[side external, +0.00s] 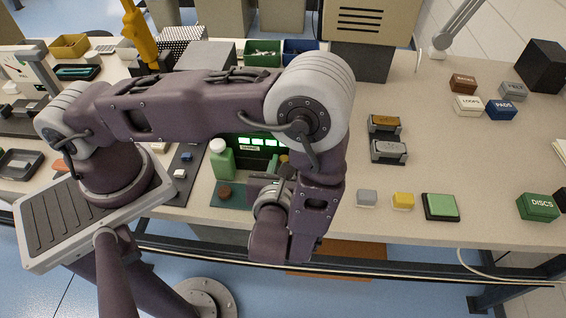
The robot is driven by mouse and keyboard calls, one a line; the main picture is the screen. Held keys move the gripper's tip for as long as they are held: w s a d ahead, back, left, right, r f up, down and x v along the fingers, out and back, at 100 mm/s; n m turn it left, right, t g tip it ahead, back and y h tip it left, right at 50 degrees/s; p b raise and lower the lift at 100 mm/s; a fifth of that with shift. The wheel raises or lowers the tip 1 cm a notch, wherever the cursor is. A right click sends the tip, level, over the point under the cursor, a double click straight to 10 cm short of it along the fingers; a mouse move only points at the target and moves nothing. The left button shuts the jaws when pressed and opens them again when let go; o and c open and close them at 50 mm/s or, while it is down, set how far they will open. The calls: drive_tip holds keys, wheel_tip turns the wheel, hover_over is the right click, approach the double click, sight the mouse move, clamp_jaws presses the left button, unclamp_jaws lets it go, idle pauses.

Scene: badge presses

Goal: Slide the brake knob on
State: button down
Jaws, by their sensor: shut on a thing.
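My gripper (264,186) is low at the front middle of the bench, beside a dark machine with a lit green display (258,142). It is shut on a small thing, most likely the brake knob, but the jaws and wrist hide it. I cannot tell whether it touches a shaft. A small yellowish round part (284,159) shows just behind the gripper, partly covered by my arm. A brown round piece (224,192) lies on the dark green mat (236,205) left of the gripper. A green bottle (221,160) stands behind the brown piece.
Grey, yellow (403,200) and green (441,207) blocks sit along the front edge at right. Two dark holders (389,150) stand behind them. Labelled boxes, including a green DISCS box (538,206), are farther right. The bench between is clear.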

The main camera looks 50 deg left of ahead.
idle(0.9)
drive_tip(key=shift+w+d, duration=1.6)
drive_tip(key=c, duration=1.2)
unclamp_jaws()
drive_tip(key=shift+c, duration=0.2)
drive_tip(key=v, duration=0.7)
